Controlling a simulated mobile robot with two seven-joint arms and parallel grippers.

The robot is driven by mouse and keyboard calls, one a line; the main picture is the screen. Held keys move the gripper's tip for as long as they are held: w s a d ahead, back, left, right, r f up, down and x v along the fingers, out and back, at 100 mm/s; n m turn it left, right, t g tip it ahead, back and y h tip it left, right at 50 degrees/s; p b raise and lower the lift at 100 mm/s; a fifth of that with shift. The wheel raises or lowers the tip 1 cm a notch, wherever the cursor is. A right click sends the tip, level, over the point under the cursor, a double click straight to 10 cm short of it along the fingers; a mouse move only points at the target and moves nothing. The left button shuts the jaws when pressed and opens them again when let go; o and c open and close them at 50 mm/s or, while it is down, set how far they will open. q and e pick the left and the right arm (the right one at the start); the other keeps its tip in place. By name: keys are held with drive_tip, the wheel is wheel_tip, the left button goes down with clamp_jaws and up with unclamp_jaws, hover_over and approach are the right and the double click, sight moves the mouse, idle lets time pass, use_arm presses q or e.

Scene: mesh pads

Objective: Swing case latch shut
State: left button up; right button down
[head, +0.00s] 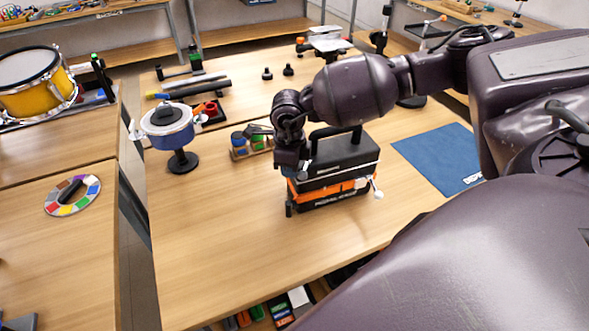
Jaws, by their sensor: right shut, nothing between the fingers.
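The case (350,158) is black with an orange band and stands on the wooden table, its handle on top. A short lever with a white knob (378,194) sticks out at its right end; I cannot tell for sure whether this is the latch. My right gripper (295,172) is shut and empty at the left end of the case. It points down and hides part of that end, so I cannot tell whether it touches the case. My left gripper is not in view.
A blue mat (440,158) lies right of the case. A yellow drum (38,85) is on the left table. The table front-left of the case is clear.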

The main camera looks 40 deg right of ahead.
sight(303, 170)
drive_tip(key=shift+s+d, duration=0.7)
drive_tip(key=shift+d, duration=0.2)
drive_tip(key=shift+s+d, duration=0.25)
drive_tip(key=shift+d, duration=0.3)
drive_tip(key=shift+w+a, duration=0.45)
drive_tip(key=shift+w, duration=0.05)
drive_tip(key=c, duration=1.8)
unclamp_jaws()
drive_tip(key=shift+c, duration=0.2)
